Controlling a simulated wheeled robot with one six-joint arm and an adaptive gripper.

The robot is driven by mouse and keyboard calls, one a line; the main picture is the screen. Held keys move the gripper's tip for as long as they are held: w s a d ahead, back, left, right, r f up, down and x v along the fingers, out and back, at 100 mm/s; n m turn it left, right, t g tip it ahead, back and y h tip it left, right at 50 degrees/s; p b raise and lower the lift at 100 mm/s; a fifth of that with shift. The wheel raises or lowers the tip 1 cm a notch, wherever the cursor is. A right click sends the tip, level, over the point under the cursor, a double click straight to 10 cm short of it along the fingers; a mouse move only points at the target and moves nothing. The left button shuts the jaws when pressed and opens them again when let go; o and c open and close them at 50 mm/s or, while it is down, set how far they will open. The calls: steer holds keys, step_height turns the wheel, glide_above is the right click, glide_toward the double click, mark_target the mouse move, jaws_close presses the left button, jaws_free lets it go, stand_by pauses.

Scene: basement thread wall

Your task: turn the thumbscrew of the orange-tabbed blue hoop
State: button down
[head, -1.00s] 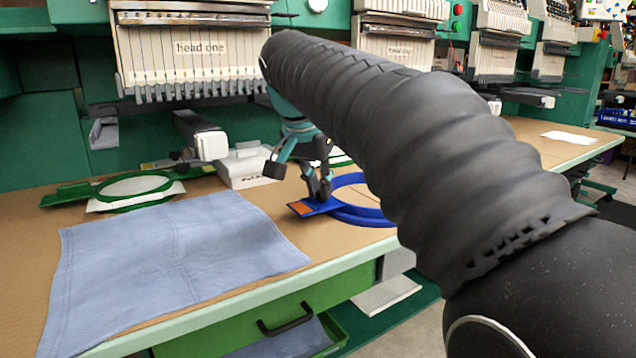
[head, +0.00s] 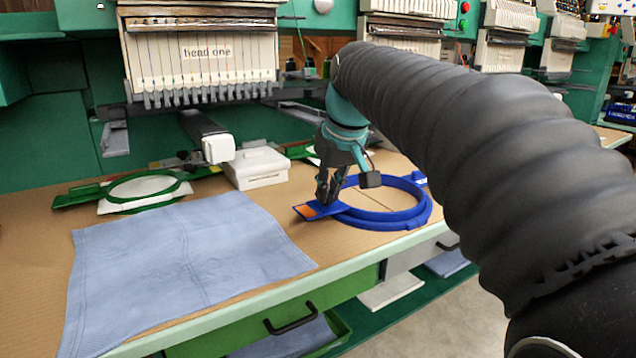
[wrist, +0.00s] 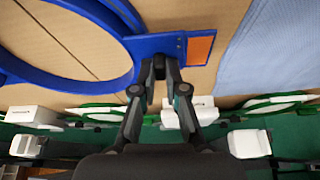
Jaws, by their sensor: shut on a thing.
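The blue hoop (head: 424,214) lies flat on the table, with its orange tab (head: 309,211) at its left end. In the wrist view the blue hoop (wrist: 118,52) is at the upper left and the orange tab (wrist: 202,50) is right of my fingertips. My gripper (head: 327,199) points down at the hoop's bracket, between ring and tab. In the wrist view my gripper (wrist: 160,66) has its fingertips close together on the thumbscrew, which they mostly hide.
A blue cloth (head: 180,260) lies left of the hoop. A white box (head: 257,168) and a green hoop (head: 145,188) are behind. Embroidery heads (head: 200,55) hang above the table's back. Bare table surrounds the blue hoop's left side.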

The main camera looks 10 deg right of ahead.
steer(key=n, duration=0.2)
steer(key=n+g+y+p, duration=0.1)
steer(key=n, duration=0.1)
steer(key=n+y, duration=0.1)
steer(key=n, duration=0.1)
steer(key=shift+w+d, duration=0.15)
steer(key=shift+d, duration=0.1)
steer(key=n+g, duration=0.1)
steer(key=n, duration=0.2)
steer(key=n+g+y, duration=0.1)
steer(key=n, duration=0.2)
steer(key=shift+w+n+p, duration=0.15)
steer(key=shift+n+p, duration=0.15)
steer(key=c, duration=1.2)
jaws_free()
steer(key=shift+d+r, duration=0.1)
steer(key=v, duration=1.1)
steer(key=shift+w+d+r, duration=0.15)
steer(key=shift+d+r, duration=0.1)
steer(key=shift+d, duration=0.05)
